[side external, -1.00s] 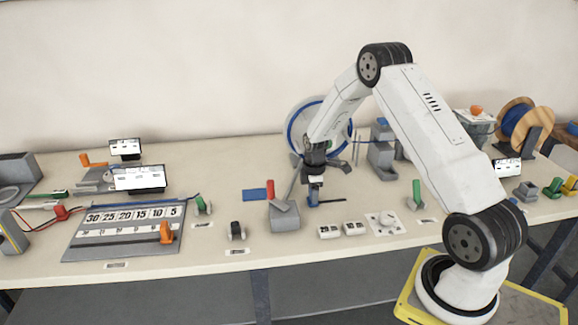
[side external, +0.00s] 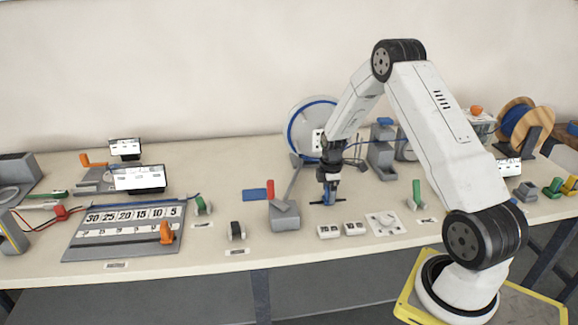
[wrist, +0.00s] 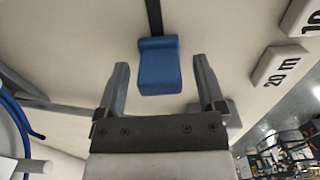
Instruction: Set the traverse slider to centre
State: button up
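The traverse slider is a blue block (wrist: 159,70) on a thin dark rail (wrist: 154,16). In the side view the slider (side external: 328,196) stands near the middle of the rail, with dark rail showing on both sides of it. My gripper (wrist: 161,64) points down over the slider. Its two fingers are apart, one on each side of the blue block, with a visible gap to each. In the side view my gripper (side external: 328,180) is right above the slider and partly hides its top.
White labelled blocks (side external: 329,231) lie in front of the rail. A grey box with a red part (side external: 285,216) stands to its left. A white dial plate (side external: 385,223) and a green lever (side external: 416,194) are to the right. A blue-rimmed disc (side external: 303,127) stands behind.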

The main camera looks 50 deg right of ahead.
jog(key=shift+r, duration=3.9)
jog(key=s+a+r+m+t, duration=0.15)
jog(key=a+r+m, duration=0.25)
jog(key=a, duration=1)
jog(key=s+a+r+m+t, duration=0.1)
jog(key=s+a+m, duration=0.4)
jog(key=s+a, duration=0.5)
jog(key=a+r, duration=0.1)
jog(key=a, duration=0.2)
